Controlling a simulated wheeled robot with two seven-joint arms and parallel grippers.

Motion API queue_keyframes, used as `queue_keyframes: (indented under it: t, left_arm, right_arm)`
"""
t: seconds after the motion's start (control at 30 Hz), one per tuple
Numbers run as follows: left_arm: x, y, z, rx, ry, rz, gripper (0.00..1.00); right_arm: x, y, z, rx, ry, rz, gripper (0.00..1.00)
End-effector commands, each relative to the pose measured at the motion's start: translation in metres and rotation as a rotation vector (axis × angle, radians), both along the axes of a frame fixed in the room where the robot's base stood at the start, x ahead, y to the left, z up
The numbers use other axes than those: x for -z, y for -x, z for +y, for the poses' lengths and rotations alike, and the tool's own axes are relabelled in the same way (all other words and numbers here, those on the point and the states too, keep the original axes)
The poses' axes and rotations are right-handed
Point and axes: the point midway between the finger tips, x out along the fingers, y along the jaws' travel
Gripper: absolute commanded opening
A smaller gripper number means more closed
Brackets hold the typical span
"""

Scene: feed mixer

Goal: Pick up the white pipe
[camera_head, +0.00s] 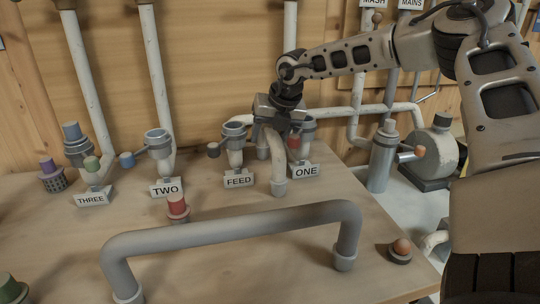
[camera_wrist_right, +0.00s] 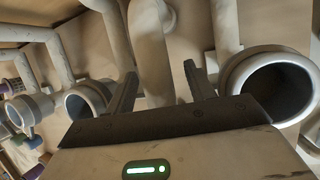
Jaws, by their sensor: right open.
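The white pipe (camera_head: 276,160) is a short curved piece with a grey end, between the sockets labelled FEED and ONE in the head view. In the wrist view a white pipe (camera_wrist_right: 153,45) runs between my right gripper's two fingers. My right gripper (camera_head: 279,122) is open at the pipe's upper part, with its fingers pointing down. In the wrist view the fingers (camera_wrist_right: 160,76) stand apart on either side of the pipe; I cannot tell whether they touch it. The gripper hides the pipe's top in the head view. My left gripper is not in view.
The FEED socket (camera_head: 234,135) and the ONE socket (camera_head: 308,124) stand close beside the gripper. A large grey pipe (camera_head: 225,222) arches over the front of the table (camera_head: 215,272). Fixed white pipes (camera_head: 155,75) run down the wooden wall. A grey cylinder (camera_head: 381,160) stands to the right.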

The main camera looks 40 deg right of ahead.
Motion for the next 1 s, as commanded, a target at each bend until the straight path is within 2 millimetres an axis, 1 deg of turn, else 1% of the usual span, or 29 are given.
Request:
queue_keyframes:
  t: [0.33,0.37,0.4,0.47,0.5,0.53,0.83,1.0]
  left_arm:
    - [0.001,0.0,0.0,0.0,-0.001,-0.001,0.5]
    - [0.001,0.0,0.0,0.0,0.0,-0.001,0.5]
    - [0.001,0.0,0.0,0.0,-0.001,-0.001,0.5]
    - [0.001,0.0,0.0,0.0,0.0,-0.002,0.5]
    - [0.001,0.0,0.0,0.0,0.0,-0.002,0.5]
    - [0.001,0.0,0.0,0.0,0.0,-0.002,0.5]
    - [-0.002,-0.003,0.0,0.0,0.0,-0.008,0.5]
    - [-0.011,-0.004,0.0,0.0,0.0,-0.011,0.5]
  right_arm:
    - [0.0,0.0,0.0,0.0,0.0,0.0,0.54]
    - [0.0,0.0,0.0,0.0,0.0,0.0,0.46]
    - [0.0,0.0,0.0,0.0,0.0,0.0,0.35]
    - [0.0,0.0,0.0,0.0,0.0,0.0,0.18]
    - [0.0,0.0,0.0,0.0,0.0,0.0,0.07]
    - [0.0,0.0,0.0,0.0,0.0,0.0,0.0]
    - [-0.001,0.0,0.0,0.0,0.0,-0.002,0.0]
    - [-0.005,-0.001,0.0,0.0,0.0,-0.001,0.0]
